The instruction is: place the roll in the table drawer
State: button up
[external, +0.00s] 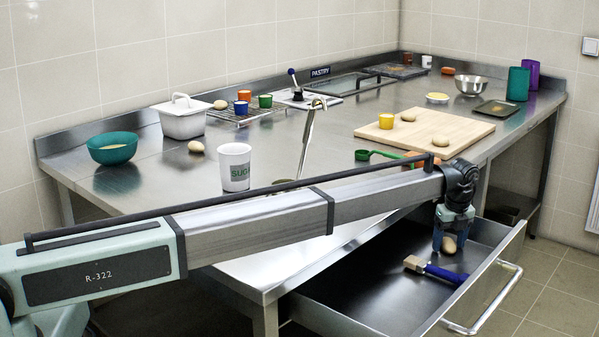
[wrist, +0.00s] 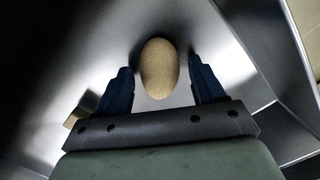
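A tan, oval roll (external: 449,244) is in the open table drawer (external: 375,290), toward its back right. My gripper (external: 451,240) points down into the drawer, right over the roll. In the wrist view, the roll (wrist: 159,68) lies between the two blue fingers of my gripper (wrist: 162,72). A narrow gap shows on each side of it, so the fingers look open and apart from it. Whether the roll rests fully on the drawer floor is hard to tell.
A brush (external: 435,270) with a blue handle lies in the drawer beside the roll. The drawer's front wall and handle (external: 485,300) stand to the right. Similar rolls lie on the cutting board (external: 425,127) and the steel table (external: 330,125). The drawer's front left is clear.

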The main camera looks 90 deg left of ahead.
aim_at(452, 243)
notch_tip(452, 243, up, 12)
jog(key=d, duration=0.1)
jog(key=shift+d+r, duration=0.15)
jog(key=shift+d, duration=0.05)
dwell(0.6)
